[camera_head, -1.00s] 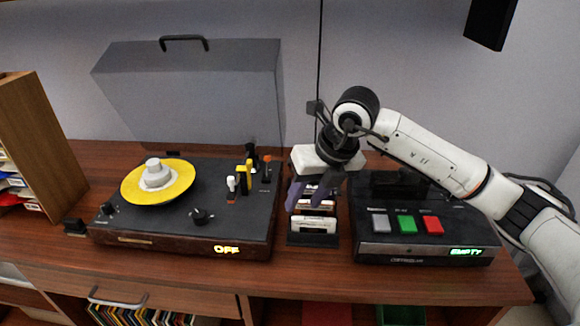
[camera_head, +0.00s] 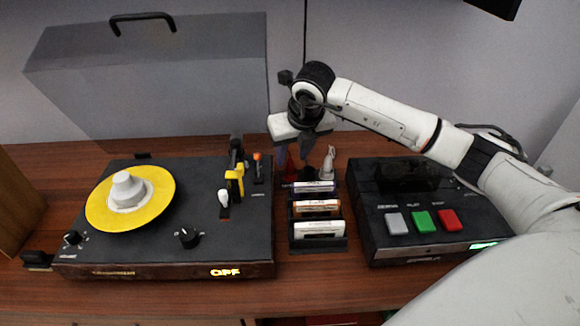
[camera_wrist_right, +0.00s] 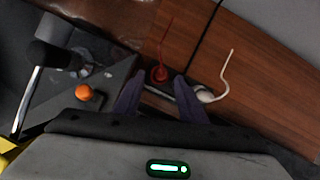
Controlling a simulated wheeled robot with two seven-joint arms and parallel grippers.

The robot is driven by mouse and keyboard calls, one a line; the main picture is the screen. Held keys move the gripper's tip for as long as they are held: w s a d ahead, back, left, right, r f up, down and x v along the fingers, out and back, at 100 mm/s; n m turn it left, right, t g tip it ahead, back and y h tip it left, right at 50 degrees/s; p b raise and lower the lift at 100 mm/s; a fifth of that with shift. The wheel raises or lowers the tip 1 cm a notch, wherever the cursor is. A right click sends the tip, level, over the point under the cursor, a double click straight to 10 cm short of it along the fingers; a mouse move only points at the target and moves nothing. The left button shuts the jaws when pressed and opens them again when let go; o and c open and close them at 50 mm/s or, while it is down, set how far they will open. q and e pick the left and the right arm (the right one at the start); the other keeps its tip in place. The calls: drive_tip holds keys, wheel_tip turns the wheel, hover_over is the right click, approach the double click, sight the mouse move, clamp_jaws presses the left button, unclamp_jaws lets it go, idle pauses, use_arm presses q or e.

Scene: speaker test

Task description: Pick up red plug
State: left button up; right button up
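The red plug (camera_wrist_right: 159,74) with its thin red cable stands on the wooden top in the right wrist view, just beyond and between my right gripper's fingertips. In the head view a small red part of it (camera_head: 291,166) shows below the right gripper (camera_head: 304,150), which partly hides it. In the right wrist view the two purple fingers (camera_wrist_right: 158,84) are apart with nothing held between them. A white plug (camera_wrist_right: 206,95) with a white cable is close to the right-hand finger; it also shows in the head view (camera_head: 327,162). My left gripper is not in view.
A rack of cassettes (camera_head: 318,229) stands in front of the plugs. A turntable (camera_head: 130,245) with a yellow record is at left, and a cassette deck (camera_head: 420,240) with grey, green and red buttons at right. An orange-tipped knob (camera_wrist_right: 84,92) is near the left finger.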

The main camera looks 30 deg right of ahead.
sight(291, 162)
drive_tip(key=shift+x, duration=1.25)
drive_tip(key=shift+w+f, duration=0.1)
drive_tip(key=shift+f, duration=0.2)
clamp_jaws()
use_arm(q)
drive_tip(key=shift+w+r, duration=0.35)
use_arm(e)
drive_tip(key=shift+r, duration=0.1)
